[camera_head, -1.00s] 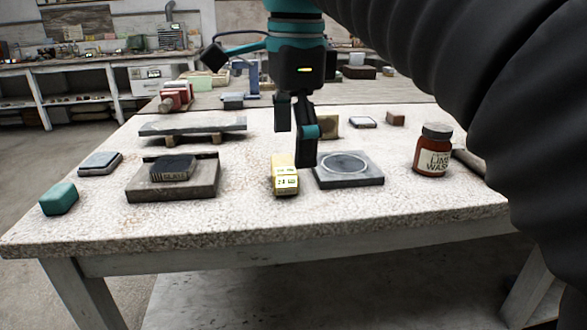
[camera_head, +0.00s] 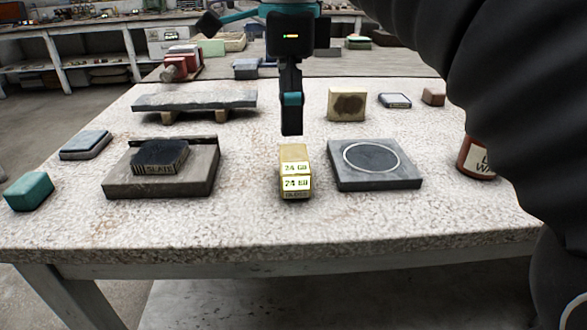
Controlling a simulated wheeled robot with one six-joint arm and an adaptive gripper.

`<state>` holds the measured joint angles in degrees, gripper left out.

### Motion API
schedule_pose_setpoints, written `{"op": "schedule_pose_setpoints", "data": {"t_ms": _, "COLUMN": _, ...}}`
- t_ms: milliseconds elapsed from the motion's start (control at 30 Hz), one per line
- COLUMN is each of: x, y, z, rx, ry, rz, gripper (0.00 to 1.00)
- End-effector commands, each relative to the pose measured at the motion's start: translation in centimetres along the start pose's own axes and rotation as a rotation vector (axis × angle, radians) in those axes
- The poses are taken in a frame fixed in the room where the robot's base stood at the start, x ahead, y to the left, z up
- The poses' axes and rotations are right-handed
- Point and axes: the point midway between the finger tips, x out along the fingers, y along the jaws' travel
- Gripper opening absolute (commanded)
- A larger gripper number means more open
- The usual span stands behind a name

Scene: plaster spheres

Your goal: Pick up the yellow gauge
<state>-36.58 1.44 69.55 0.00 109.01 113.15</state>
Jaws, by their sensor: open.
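The yellow gauge (camera_head: 296,168) is a small yellow block with lit number readouts on its near face. It sits upright on the speckled table (camera_head: 250,215), near the middle, just left of a dark slab with a pale ring (camera_head: 375,165). My gripper (camera_head: 291,130) points down and shows just above and behind the gauge in the picture, apart from it. It is open and empty; its fingers nearly overlap from this side, so the gap between them is hidden.
Left of the gauge is a stone tray (camera_head: 205,185) with a block marked SLATE (camera_head: 160,157). A teal block (camera_head: 29,191) lies at far left. A raised grey slab (camera_head: 195,100) and a tan block (camera_head: 347,104) stand behind. A brown jar (camera_head: 474,158) is partly hidden by my arm.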

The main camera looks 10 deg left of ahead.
Motion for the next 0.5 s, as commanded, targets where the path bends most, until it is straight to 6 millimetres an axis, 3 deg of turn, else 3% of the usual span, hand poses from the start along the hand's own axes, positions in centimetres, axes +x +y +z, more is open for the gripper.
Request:
{"op": "schedule_pose_setpoints", "data": {"t_ms": 33, "x": 1.4, "y": 0.1, "z": -0.2, "rx": 0.003, "ry": 0.001, "rz": 0.002, "gripper": 1.00}}
{"op": "schedule_pose_setpoints", "data": {"t_ms": 200, "x": 3.6, "y": 0.0, "z": -0.2, "rx": 0.003, "ry": 0.001, "rz": 0.002, "gripper": 1.00}}
{"op": "schedule_pose_setpoints", "data": {"t_ms": 500, "x": 5.7, "y": 0.0, "z": -0.3, "rx": 0.001, "ry": 0.000, "rz": 0.001, "gripper": 1.00}}
